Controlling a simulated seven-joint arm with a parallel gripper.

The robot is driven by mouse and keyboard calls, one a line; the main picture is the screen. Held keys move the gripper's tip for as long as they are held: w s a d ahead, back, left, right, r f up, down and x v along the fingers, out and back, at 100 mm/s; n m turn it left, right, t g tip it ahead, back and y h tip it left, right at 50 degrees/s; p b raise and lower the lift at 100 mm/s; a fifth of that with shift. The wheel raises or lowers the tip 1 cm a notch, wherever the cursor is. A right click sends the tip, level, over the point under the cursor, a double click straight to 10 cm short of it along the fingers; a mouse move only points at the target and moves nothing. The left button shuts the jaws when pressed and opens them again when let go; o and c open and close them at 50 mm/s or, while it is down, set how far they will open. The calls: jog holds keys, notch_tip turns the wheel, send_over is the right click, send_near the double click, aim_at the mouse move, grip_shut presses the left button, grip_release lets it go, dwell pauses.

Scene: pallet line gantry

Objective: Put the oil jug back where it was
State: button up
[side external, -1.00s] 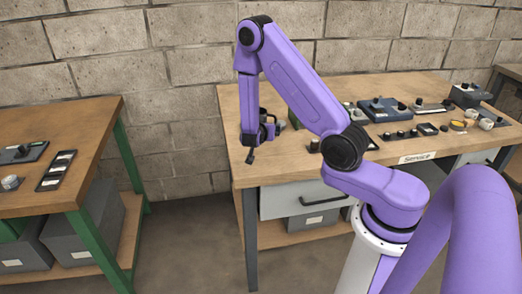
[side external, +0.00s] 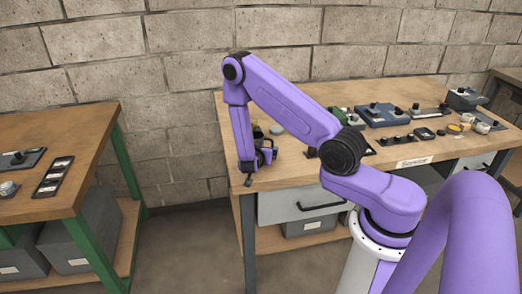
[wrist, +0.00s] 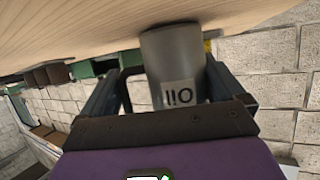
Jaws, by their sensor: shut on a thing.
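The oil jug (wrist: 174,58) is a grey vessel with a dark handle and a white label reading "OIL", which appears upside down in the wrist view. My gripper (side external: 259,163) is shut on it, with a finger on each side of the jug in the wrist view. The jug's far end meets the wooden tabletop in that picture; I cannot tell whether it touches. In the side view my gripper is low over the left end of the service bench (side external: 292,176), and the jug is mostly hidden by it.
A small round item (side external: 276,129) and a blue device (side external: 381,115) stand on the bench, with several small parts to the right. A green-legged table (side external: 85,145) stands at the left, across a floor gap. A brick wall (side external: 170,80) is behind.

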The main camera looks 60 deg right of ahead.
jog(key=shift+f, duration=0.15)
jog(key=o, duration=0.8)
jog(key=shift+o, duration=0.2)
